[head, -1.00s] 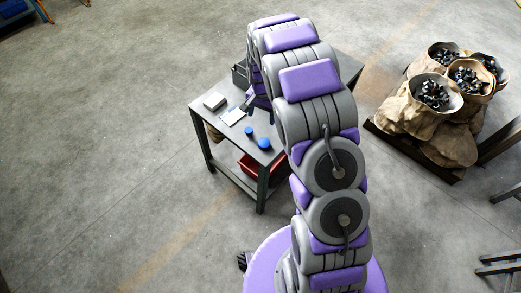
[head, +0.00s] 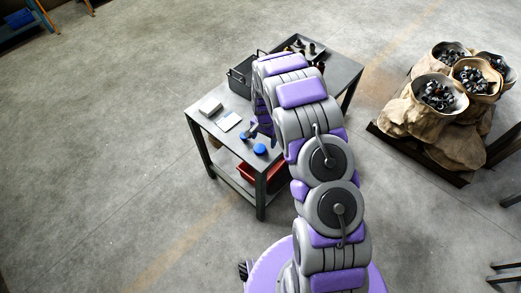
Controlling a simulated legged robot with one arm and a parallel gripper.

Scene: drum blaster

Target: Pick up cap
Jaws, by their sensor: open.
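Two small blue caps are near the front corner of the dark metal table (head: 345,72). The nearer blue cap (head: 260,149) is in clear view on the tabletop. The other blue cap (head: 243,136) is a little farther back and to the left, beside my gripper (head: 251,131). My gripper is small in the picture and partly hidden by my purple and grey arm. It is open, low over the table by the farther cap. I cannot tell whether it touches that cap.
A dark bin (head: 240,78) and a tray of parts (head: 302,46) stand at the back. A red bin (head: 246,170) is on the lower shelf. Filled sacks (head: 425,110) stand at right.

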